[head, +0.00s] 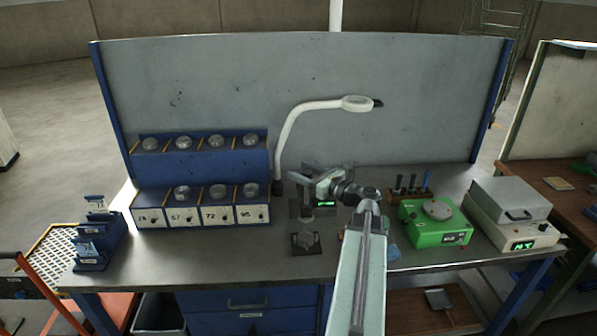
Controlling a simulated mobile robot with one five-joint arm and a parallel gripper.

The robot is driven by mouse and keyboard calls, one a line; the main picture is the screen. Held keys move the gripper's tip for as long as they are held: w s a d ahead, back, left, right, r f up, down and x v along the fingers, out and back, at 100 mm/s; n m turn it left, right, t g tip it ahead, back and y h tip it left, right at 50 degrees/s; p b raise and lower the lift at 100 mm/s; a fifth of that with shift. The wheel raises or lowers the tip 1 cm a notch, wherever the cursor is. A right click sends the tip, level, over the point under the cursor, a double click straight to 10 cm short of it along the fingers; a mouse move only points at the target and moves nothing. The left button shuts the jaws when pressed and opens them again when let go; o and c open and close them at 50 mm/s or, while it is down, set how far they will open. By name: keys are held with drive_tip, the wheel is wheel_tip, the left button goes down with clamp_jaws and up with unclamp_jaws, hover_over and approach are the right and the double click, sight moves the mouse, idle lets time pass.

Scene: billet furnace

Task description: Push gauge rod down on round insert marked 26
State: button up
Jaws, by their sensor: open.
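A blue rack stands at the left of the bench, with round metal inserts in two tiers. The front tier has numbered white labels; the leftmost label (149,218) looks like 26, but it is small and blurred. A round insert is not clearly visible above that label. A gauge with a small green display (325,203) stands mid-bench, partly covered by my gripper (301,182). My gripper is open, its fingers pointing left over the gauge. The gauge rod cannot be made out. A dark plate (306,243) with a small grey piece lies in front of the gauge.
A white lamp arm (291,130) rises behind the gauge. To the right are a dark-handled tool holder (411,190), a green device (437,222) and a scale with green digits (513,215). A blue card holder (98,240) stands front left. The bench before the rack is clear.

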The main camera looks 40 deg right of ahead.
drive_tip(key=shift+w+a, duration=0.1)
drive_tip(key=shift+w, duration=0.3)
drive_tip(key=shift+c, duration=0.3)
clamp_jaws()
idle(0.9)
